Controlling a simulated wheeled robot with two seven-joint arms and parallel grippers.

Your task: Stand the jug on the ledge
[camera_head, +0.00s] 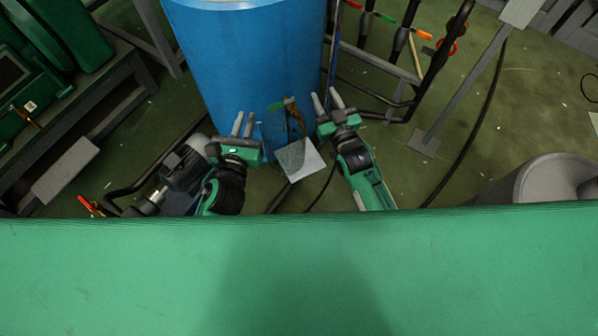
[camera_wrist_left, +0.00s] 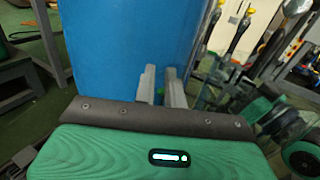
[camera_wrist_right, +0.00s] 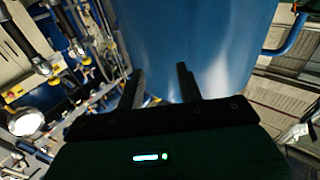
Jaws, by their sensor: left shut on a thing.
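My left gripper (camera_head: 243,125) is in front of the blue drum. In the left wrist view its fingers (camera_wrist_left: 160,88) are close together, with a small green bit between them; most of what they hold is hidden. I cannot make out a jug clearly in any view. My right gripper (camera_head: 326,102) is further right, with its fingers apart and nothing seen between them; its fingers also show in the right wrist view (camera_wrist_right: 160,82). A small pale grey plate (camera_head: 300,160) lies between the two arms; I cannot tell whether it is the ledge.
A large blue drum (camera_head: 245,60) stands just beyond both grippers. Dark pipes and a metal stand (camera_head: 425,140) are at the right, and a bench with green equipment (camera_head: 95,50) is at the left. A grey drum (camera_head: 555,180) is at the right edge. Green floor shows between them.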

